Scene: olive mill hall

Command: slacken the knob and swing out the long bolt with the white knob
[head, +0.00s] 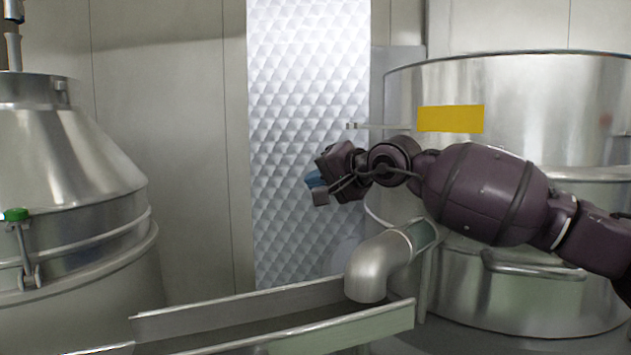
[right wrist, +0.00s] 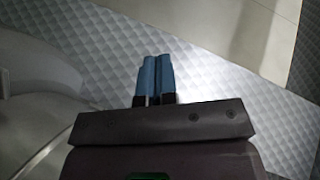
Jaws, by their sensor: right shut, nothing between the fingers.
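A bolt with a green knob (head: 16,215) stands upright on the clamp band of the left steel vessel (head: 75,160). No long bolt with a white knob shows in either view. My right gripper (head: 316,187) is in mid-air in front of the quilted metal panel, well to the right of the left vessel. Its blue fingers are shut together with nothing between them, as the right wrist view (right wrist: 154,78) also shows. My left gripper is not in view.
A large steel tank (head: 560,95) with a yellow plate (head: 451,119) stands at the right, behind my right arm. A bent pipe (head: 375,265) opens over a metal trough (head: 340,330) below. The quilted panel (head: 300,70) is at the back.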

